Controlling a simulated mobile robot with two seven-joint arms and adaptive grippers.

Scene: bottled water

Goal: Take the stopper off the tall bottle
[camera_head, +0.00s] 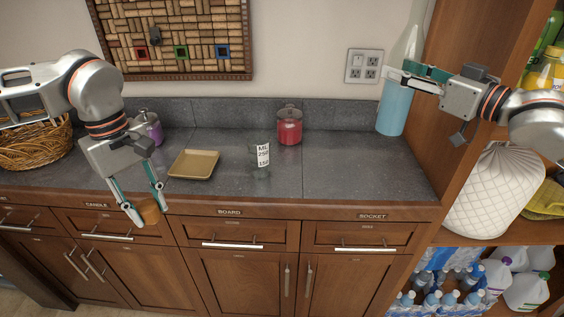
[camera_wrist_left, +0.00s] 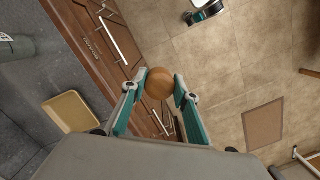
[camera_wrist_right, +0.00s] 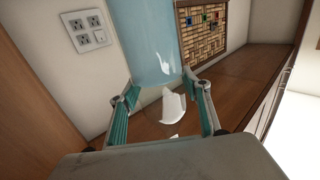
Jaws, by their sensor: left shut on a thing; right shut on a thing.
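The tall bottle (camera_head: 394,108), clear glass with blue liquid, stands upright on the counter's right end. Its top reaches the upper edge of the head view, where the mouth does not show clearly. My right gripper (camera_head: 408,77) is shut around the bottle's clear part above the liquid. The bottle also fills the space between the fingers in the right wrist view (camera_wrist_right: 152,45). My left gripper (camera_head: 148,212) is shut on a round brown wooden stopper (camera_wrist_left: 159,83), held in front of the drawers at the left, well apart from the bottle.
On the counter are a tan tray (camera_head: 194,164), a clear measuring cup (camera_head: 262,154), a red jar (camera_head: 289,127), a purple jar (camera_head: 154,128) and a wicker basket (camera_head: 35,148). A wooden shelf unit (camera_head: 468,40) closes in the right side.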

